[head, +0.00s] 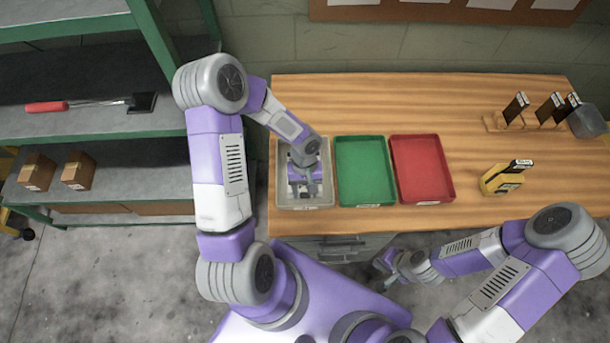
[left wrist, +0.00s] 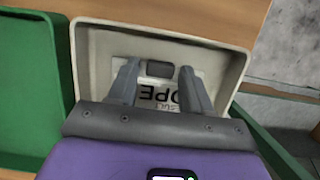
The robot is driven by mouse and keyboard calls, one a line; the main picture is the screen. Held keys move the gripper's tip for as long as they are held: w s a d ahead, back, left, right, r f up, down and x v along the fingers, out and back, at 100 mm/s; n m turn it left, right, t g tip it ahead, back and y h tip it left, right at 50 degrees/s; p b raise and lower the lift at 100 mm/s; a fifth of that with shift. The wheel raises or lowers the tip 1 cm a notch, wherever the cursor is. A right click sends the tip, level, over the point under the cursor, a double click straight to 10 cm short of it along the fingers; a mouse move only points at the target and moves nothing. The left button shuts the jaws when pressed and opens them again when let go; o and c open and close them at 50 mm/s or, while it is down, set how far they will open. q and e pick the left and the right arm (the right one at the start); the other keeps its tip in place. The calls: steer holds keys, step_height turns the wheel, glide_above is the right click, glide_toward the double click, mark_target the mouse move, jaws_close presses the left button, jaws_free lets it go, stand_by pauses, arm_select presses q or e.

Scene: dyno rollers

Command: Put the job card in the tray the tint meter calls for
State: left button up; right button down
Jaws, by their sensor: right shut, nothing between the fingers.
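A white card (left wrist: 155,72) with black print, its letters partly hidden, lies inside the pale grey tray (head: 282,203), the left one of three. The tray's wall also shows in the left wrist view (left wrist: 88,60). My left gripper (head: 304,192) points down into this tray, fingers apart on either side of the card's print, seemingly not pressing on it. The green tray (head: 362,170) and red tray (head: 420,168) look empty. The yellow tint meter (head: 502,181) stands to the right with a dark piece in it; its reading is not legible. My right gripper (head: 384,262) is shut and empty before the bench.
A green shelf (head: 100,128) at left holds a red-handled tool (head: 48,106) and small boxes (head: 78,171). The bench behind the trays is clear.

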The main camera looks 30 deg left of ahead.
arm_select(q)
steer(key=shift+f, duration=0.1)
steer(key=c, duration=0.5)
steer(key=shift+s+d+r+p+v, duration=0.15)
steer(key=shift+s+p+v, duration=0.1)
steer(key=shift+p+v, duration=0.9)
steer(key=shift+s+d+p+v, duration=0.15)
steer(key=shift+s+p+v, duration=0.15)
steer(key=shift+p+v, duration=0.85)
steer(key=shift+s+d+r+p+v, duration=0.2)
steer(key=shift+p+v, duration=0.45)
steer(key=shift+v, duration=1)
steer(key=shift+c, duration=0.2)
steer(key=shift+f, duration=0.15)
